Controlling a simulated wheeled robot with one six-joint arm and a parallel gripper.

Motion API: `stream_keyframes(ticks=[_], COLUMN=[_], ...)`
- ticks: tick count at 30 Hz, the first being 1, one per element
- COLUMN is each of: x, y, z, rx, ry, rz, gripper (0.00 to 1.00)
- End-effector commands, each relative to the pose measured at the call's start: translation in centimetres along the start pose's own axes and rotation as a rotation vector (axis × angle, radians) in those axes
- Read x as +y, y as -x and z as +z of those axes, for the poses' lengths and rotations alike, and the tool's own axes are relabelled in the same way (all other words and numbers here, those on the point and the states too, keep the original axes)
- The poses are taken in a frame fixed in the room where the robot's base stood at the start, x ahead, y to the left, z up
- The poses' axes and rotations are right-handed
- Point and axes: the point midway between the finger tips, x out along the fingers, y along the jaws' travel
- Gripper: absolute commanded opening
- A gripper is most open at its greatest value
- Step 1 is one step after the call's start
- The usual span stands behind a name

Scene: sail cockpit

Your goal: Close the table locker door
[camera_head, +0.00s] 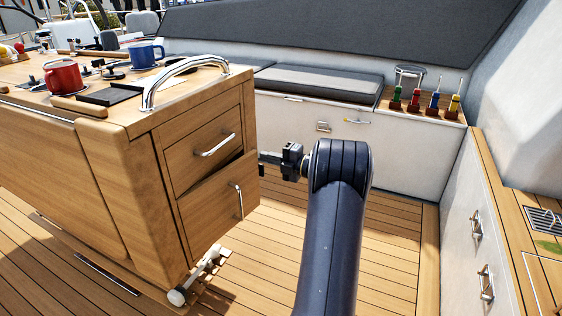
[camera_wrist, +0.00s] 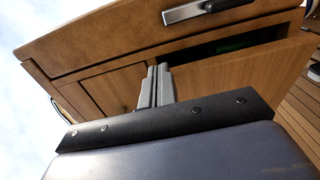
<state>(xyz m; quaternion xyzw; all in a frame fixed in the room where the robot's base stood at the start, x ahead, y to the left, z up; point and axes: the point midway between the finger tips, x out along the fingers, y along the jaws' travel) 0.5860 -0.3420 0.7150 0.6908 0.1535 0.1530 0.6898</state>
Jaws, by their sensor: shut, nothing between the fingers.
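The table locker door (camera_head: 216,205) is a wooden panel with an upright metal handle (camera_head: 240,201), below a drawer at the end of the wooden table. It stands slightly ajar. The wrist view shows the door (camera_wrist: 245,75) tilted out from the frame, with a dark gap along its top and something green inside. My gripper (camera_head: 264,157) is shut and empty, by the door's upper right corner in the head view. In the wrist view its grey fingers (camera_wrist: 156,72) point at the locker front beside the door. I cannot tell whether they touch it.
The drawer (camera_head: 205,145) above has a bar handle and looks shut. A steel grab rail (camera_head: 185,70) and red and blue mugs are on the table top. White lockers and a bench cushion (camera_head: 315,83) stand behind. Wooden deck floor (camera_head: 400,230) lies clear at right.

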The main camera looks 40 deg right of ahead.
Motion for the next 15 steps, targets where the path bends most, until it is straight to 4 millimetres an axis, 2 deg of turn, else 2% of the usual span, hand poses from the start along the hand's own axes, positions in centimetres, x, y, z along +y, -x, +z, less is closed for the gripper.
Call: stream_keyframes(ticks=[6, 15], x=[0.0, 0.0], y=[-1.8, -2.3], z=[0.3, 0.4], rx=[-0.003, -0.005], ry=[0.001, 0.001], rz=[0.000, 0.001], gripper=[0.00, 0.00])
